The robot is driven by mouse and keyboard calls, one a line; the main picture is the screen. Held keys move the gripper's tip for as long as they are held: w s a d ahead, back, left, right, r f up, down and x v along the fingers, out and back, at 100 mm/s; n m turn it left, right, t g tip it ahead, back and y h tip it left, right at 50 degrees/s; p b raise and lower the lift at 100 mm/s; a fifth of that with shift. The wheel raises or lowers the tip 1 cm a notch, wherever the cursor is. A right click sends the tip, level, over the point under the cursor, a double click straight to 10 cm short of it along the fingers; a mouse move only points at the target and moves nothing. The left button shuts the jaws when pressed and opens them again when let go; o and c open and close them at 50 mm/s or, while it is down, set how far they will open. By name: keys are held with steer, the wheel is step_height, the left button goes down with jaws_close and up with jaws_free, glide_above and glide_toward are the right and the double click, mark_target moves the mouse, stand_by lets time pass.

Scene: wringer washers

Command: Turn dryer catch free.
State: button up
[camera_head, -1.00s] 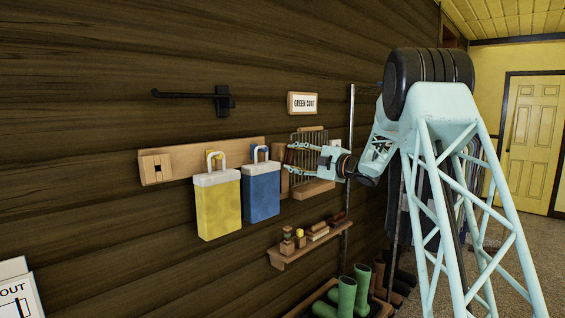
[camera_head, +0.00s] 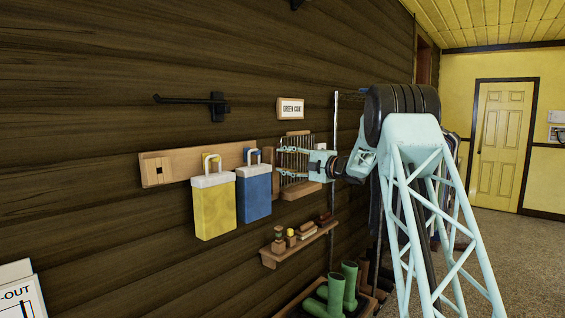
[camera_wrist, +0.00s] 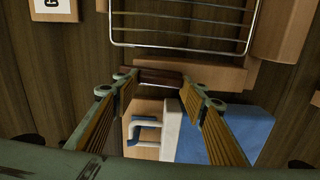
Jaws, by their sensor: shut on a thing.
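The dryer (camera_head: 296,168) is a wire rack in a wooden frame on the dark plank wall, and it also shows at the top of the wrist view (camera_wrist: 180,44). A small dark brown bar (camera_wrist: 160,77), which looks like the catch, lies at the dryer's wooden edge. My gripper (camera_head: 281,160) reaches in from the right at the dryer. In the wrist view its two fingers (camera_wrist: 160,84) are shut on the dark bar, one at each end. Whether the catch is turned I cannot tell. The fingers hide part of the rack in the head view.
A blue bag (camera_head: 254,193) and a yellow bag (camera_head: 213,207) hang on a wooden rail (camera_head: 188,165) left of the gripper. A small shelf (camera_head: 300,245) with blocks is below, above green boots (camera_head: 343,287). A black hook (camera_head: 190,100) juts above. Open floor lies right.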

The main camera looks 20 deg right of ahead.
steer(key=o, duration=1.1)
steer(key=shift+s, duration=0.1)
steer(key=shift+v, duration=5.95)
steer(key=shift+r, duration=0.1)
